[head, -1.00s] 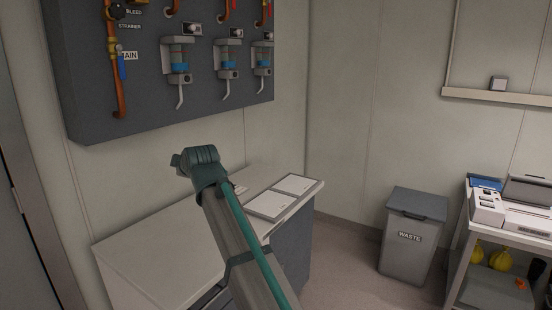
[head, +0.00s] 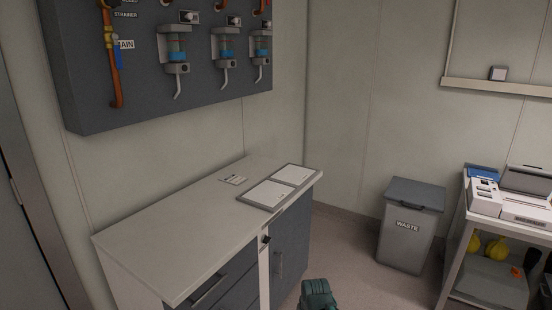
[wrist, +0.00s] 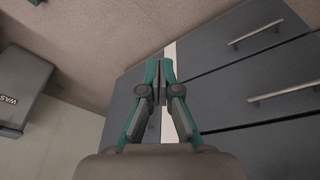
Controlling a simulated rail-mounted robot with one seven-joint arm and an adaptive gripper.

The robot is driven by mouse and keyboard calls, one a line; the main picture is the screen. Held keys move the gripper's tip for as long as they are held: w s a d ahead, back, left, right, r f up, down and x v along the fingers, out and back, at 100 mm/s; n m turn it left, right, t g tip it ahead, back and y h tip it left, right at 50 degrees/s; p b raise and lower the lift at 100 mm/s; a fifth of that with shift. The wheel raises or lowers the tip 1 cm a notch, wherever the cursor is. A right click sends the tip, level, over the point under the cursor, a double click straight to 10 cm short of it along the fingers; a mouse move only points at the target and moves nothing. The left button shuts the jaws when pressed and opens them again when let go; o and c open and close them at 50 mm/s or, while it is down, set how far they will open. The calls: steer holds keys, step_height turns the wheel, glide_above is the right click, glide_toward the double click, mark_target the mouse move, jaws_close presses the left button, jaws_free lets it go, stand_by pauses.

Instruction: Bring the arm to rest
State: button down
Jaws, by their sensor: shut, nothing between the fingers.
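My gripper (wrist: 160,72) shows in the wrist view with its two teal-and-grey fingers together and nothing between them. Behind the fingertips is the dark front of the cabinet (wrist: 225,75), with drawers and bar handles. I cannot tell the exact gap between fingers and cabinet. In the head view, only a teal part of my arm shows at the bottom edge, in front of the cabinet (head: 235,285); the fingers are out of that view.
The cabinet's worktop (head: 170,225) holds two white-topped panels (head: 268,194) and a small card (head: 233,180). A waste bin (head: 408,230) stands right of open floor. A cart (head: 462,215) with devices is at far right. A valve panel (head: 140,90) hangs on the wall.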

steer(key=s+d+f+m+g, duration=0.2)
steer(key=s+d+f, duration=0.2)
steer(key=s, duration=0.3)
steer(key=s+d+f+m+g, duration=0.1)
steer(key=s+d+f+m, duration=0.15)
steer(key=s+f, duration=0.35)
steer(key=s+f+g+p, duration=0.2)
steer(key=s+f, duration=0.4)
steer(key=s, duration=0.8)
steer(key=s+f+g+p, duration=0.2)
steer(key=s+f+g, duration=0.2)
steer(key=s, duration=1)
steer(key=shift+s+d+f+g, duration=0.25)
steer(key=shift+s+f+g, duration=0.15)
steer(key=shift+f, duration=0.5)
